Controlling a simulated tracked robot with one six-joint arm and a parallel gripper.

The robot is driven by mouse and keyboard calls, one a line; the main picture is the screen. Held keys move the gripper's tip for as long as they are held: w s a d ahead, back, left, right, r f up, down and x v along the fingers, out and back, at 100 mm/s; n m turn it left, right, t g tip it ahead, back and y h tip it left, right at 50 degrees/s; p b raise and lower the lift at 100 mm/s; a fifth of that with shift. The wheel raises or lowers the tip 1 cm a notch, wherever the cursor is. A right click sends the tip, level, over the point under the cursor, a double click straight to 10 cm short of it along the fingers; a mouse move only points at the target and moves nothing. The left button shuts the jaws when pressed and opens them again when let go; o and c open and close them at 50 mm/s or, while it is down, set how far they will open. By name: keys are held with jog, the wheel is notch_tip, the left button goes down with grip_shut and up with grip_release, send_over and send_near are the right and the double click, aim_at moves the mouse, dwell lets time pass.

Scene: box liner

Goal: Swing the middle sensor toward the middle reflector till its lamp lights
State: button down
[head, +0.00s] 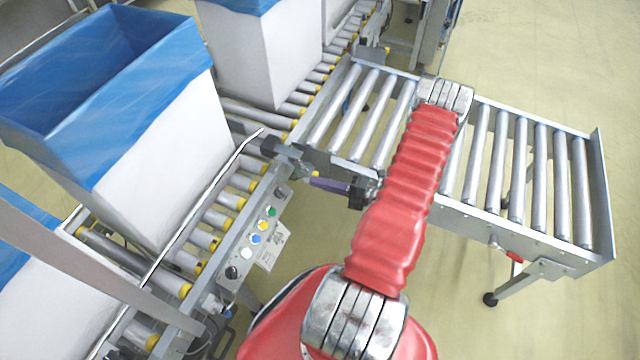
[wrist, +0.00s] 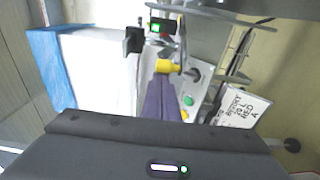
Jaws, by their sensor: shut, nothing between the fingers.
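The middle sensor (head: 272,147) is a dark block on a grey bracket at the conveyor's near rail, in the middle of the head view. In the wrist view the sensor (wrist: 162,27) shows near the top, with a bright green patch on it, and a black block stands just left of it. A yellow knob (wrist: 168,66) sits below it, right by my fingertips; I cannot tell whether they touch. My gripper (head: 315,183) is shut, its purple fingers together and empty, pointing left at the bracket. I cannot make out the middle reflector in either view.
White boxes with blue liners (head: 150,170) stand on the roller conveyor (head: 215,220) at left. A button panel (head: 255,235) lies below the sensor, with a labelled card (wrist: 240,107) beside it. A roller branch (head: 530,170) extends right, under my arm. Open floor lies at the lower right.

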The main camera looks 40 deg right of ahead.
dwell(0.4)
jog(key=s+a+v, duration=0.1)
jog(key=a+v, duration=0.1)
jog(key=v, duration=0.7)
dwell(0.5)
jog(key=shift+d+r, duration=0.1)
jog(key=shift+r, duration=0.05)
